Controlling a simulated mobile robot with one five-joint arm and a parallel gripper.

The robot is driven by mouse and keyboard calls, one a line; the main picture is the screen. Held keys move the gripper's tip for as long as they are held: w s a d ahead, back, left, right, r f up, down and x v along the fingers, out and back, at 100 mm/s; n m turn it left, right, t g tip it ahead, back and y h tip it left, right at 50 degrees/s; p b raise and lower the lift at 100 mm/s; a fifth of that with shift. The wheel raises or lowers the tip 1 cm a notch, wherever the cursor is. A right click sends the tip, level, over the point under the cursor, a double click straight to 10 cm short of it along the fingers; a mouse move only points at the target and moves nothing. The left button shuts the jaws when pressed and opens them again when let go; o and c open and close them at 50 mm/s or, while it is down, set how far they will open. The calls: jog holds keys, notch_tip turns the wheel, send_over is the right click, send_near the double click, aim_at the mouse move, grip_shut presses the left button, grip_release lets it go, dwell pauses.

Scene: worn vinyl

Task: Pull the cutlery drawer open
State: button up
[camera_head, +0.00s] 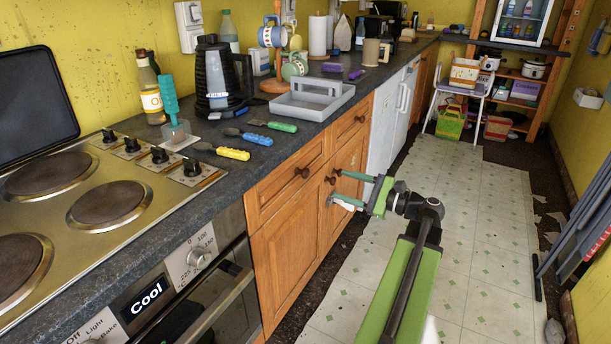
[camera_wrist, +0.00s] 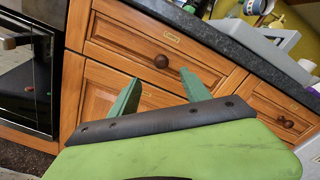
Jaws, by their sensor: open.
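Two wooden drawers sit side by side under the worktop, both shut. The left drawer (camera_head: 280,188) is beside the oven and has a round dark knob (camera_head: 302,172). In the wrist view this drawer (camera_wrist: 120,40) and its knob (camera_wrist: 161,61) are straight ahead. The right drawer (camera_head: 346,124) has a similar knob (camera_wrist: 286,123). The left knob shows beyond and between the fingertips, apparently untouched.
Cupboard doors (camera_head: 287,247) are below the drawers. The oven (camera_head: 205,285) and hob (camera_head: 85,200) are at left. On the worktop are a grey tray (camera_head: 313,100), a kettle (camera_head: 217,78) and colourful-handled tools. The tiled floor (camera_head: 480,230) to the right is mostly clear.

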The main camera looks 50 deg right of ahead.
aim_at(308, 174)
jog(key=x, duration=1.3)
jog(key=shift+w, duration=0.35)
jog(key=shift+c, duration=0.3)
grip_shut()
jog(key=shift+f, duration=0.1)
